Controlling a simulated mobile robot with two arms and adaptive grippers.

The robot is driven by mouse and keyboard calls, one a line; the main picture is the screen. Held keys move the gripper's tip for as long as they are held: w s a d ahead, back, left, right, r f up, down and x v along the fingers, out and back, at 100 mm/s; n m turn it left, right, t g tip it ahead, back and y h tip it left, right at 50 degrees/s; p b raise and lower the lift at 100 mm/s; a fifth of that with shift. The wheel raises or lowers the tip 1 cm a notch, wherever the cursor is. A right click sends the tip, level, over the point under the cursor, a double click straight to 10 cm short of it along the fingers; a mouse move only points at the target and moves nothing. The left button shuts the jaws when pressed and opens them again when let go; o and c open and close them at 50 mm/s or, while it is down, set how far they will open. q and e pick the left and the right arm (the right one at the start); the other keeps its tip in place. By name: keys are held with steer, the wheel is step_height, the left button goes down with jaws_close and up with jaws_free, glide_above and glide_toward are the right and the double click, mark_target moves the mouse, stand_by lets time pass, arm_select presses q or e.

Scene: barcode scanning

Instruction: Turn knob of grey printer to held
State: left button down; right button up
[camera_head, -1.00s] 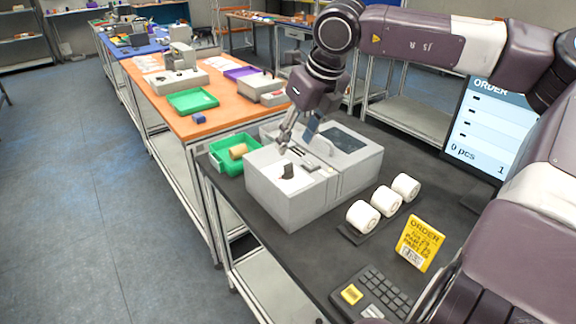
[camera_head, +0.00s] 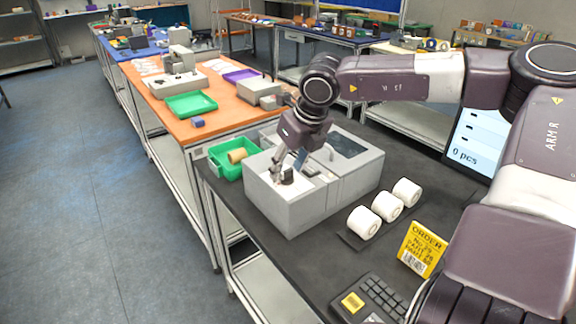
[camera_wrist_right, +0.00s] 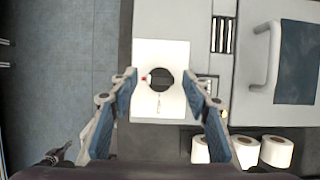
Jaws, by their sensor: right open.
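The grey printer (camera_head: 305,205) stands on the dark table in the head view. Its black knob (camera_head: 287,176) sits on a white plate on the printer's near left top. In the right wrist view the knob (camera_wrist_right: 160,79) shows as a dark round shape on the white plate (camera_wrist_right: 160,113), with a small red mark to its left. My right gripper (camera_head: 287,170) is open above the printer's top, close to the knob. In the right wrist view its fingers (camera_wrist_right: 163,85) are spread on either side of the knob, apart from it. My left gripper is not in view.
A green bin (camera_head: 224,160) with a tan roll stands behind the printer. A handle (camera_wrist_right: 268,58) rises from the printer's right part.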

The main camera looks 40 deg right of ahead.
steer(key=c, duration=1.2)
steer(key=shift+o, duration=0.2)
